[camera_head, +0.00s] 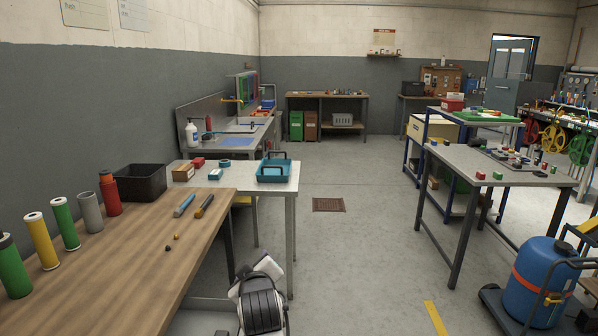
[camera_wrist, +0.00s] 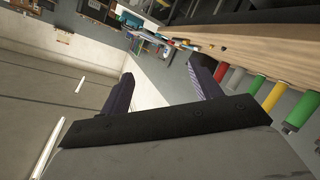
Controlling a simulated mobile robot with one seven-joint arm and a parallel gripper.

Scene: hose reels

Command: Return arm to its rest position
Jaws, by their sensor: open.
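My gripper (camera_wrist: 164,82) shows in the wrist view with its two dark fingers spread apart and nothing between them. The wrist view is tilted, and the wooden workbench (camera_wrist: 262,52) with its coloured cylinders lies to the right of the fingers, apart from them. In the head view a black and white part of my arm is at the bottom centre, beside the right edge of the wooden workbench (camera_head: 128,232). The gripper's fingers cannot be made out in the head view.
Several cylinders, including a yellow one (camera_head: 41,241), stand on the bench at left. A black bin (camera_head: 140,183) and a teal tray (camera_head: 274,172) sit farther back. A metal table (camera_head: 492,165) and a blue drum (camera_head: 541,282) stand at right. The middle floor is clear.

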